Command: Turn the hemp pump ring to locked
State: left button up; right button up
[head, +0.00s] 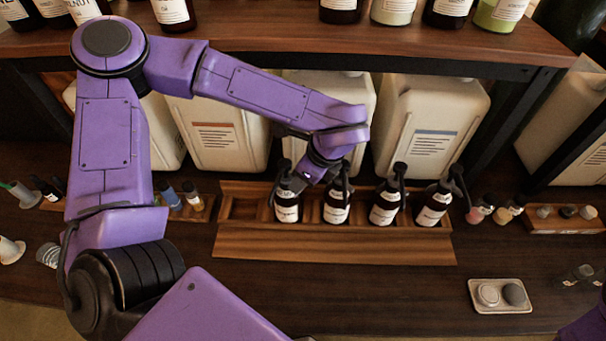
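Several dark pump bottles with white labels and black pump heads stand in a row in a wooden rack (335,243): a first bottle (287,208), a second bottle (336,208), a third bottle (385,208) and a fourth bottle (434,208). Their labels are too small to read, so I cannot tell which is hemp. My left gripper (317,172) is at pump height between the first and second bottles, close to their pump heads. Its fingertips are small and dark, and I cannot tell whether they touch a pump. My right gripper is out of view.
Large white canisters (427,130) stand behind the rack under a wooden shelf (400,45) carrying bottles. A small tray (500,308) with two round pieces lies at the front right. Small vials (478,210) stand right of the rack. The counter in front of the rack is clear.

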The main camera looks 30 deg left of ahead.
pick_arm(q)
grip_shut()
jog(key=shift+s+m, duration=0.15)
jog(key=shift+m, duration=0.15)
jog(key=shift+s+a+m+t+h, duration=0.1)
jog(key=shift+s+m+t, duration=0.35)
jog(key=shift+m, duration=0.65)
jog(key=shift+s+a+m+t+h, duration=0.1)
jog(key=shift+s+m+t, duration=0.3)
jog(key=shift+m, duration=0.7)
jog(key=shift+s+a+m+t+h, duration=0.1)
jog(key=shift+s+m+t, duration=0.35)
jog(key=shift+m, duration=0.65)
jog(key=shift+w, duration=0.1)
grip_release()
